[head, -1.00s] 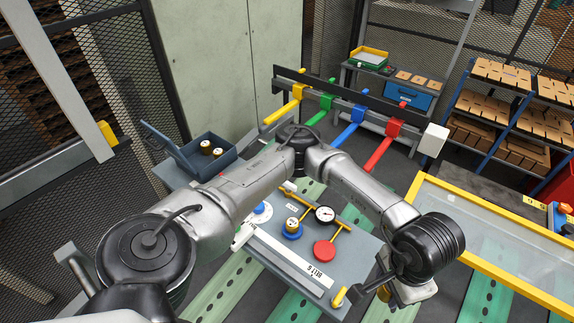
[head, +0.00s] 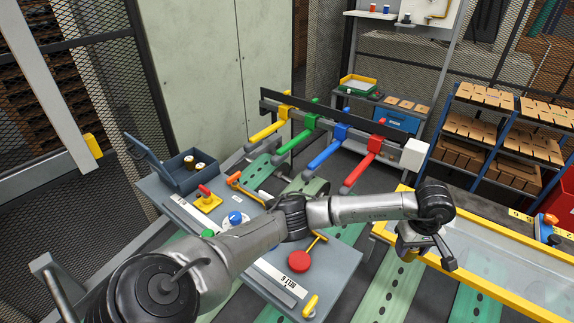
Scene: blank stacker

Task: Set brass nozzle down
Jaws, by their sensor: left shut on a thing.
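My left gripper (head: 418,247) is at the right, in front of the yellow-framed pane, at the end of my outstretched arm. It is shut on the brass nozzle, which is mostly hidden by the gripper and wrist. The grey worktop (head: 335,262) carries a red disc (head: 299,261) and a blue knob (head: 235,217). My arm covers the middle of this worktop. My right gripper is not in view.
A yellow frame (head: 500,293) around a clear pane runs along the right. Yellow, green, blue and red arms (head: 362,172) stick out from a dark rail behind the worktop. Green slotted strips (head: 385,285) cross the floor.

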